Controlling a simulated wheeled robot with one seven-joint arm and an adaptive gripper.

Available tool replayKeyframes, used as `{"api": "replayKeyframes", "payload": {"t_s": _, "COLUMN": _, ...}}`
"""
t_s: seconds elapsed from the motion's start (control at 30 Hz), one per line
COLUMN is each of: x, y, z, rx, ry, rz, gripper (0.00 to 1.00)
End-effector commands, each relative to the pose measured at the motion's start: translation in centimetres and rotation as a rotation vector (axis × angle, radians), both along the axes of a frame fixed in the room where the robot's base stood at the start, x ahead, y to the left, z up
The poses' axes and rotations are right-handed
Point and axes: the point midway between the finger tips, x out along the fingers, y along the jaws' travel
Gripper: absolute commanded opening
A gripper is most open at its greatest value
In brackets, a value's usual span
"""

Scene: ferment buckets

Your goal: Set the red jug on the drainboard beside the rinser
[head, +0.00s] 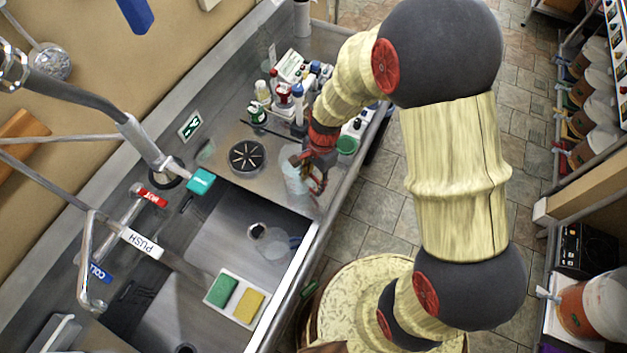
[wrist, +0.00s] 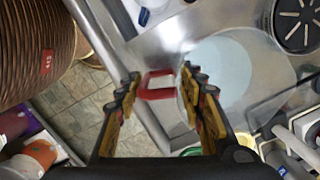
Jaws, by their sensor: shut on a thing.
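The red jug is a clear, pale vessel with a red handle. In the head view its body (head: 293,180) is at the drainboard's front edge, just right of the rinser. In the wrist view the red handle (wrist: 158,73) lies between my fingertips and the pale round body (wrist: 222,72) is to the right. My gripper (head: 317,172), also in the wrist view (wrist: 160,80), is shut on the handle. The rinser (head: 246,157) is a black disc with a star pattern, seen top right in the wrist view (wrist: 297,22). I cannot tell whether the jug's base touches the drainboard (head: 222,140).
Several bottles (head: 283,95) crowd the drainboard's far end. A tray with green and yellow sponges (head: 235,298) sits near the front edge.

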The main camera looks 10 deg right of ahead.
Motion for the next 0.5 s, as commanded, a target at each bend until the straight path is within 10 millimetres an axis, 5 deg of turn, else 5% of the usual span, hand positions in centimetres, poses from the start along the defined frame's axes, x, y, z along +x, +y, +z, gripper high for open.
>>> {"api": "replayKeyframes", "payload": {"t_s": 0.13, "x": 0.08, "y": 0.02, "z": -0.05, "rx": 0.0, "ry": -0.002, "rz": 0.0, "gripper": 0.0}}
{"api": "replayKeyframes", "payload": {"t_s": 0.17, "x": -0.03, "y": 0.0, "z": -0.18, "rx": 0.0, "ry": 0.001, "rz": 0.0, "gripper": 0.4}}
{"api": "replayKeyframes", "payload": {"t_s": 0.5, "x": -0.03, "y": -0.01, "z": -0.12, "rx": 0.0, "ry": 0.001, "rz": 0.0, "gripper": 0.57}}
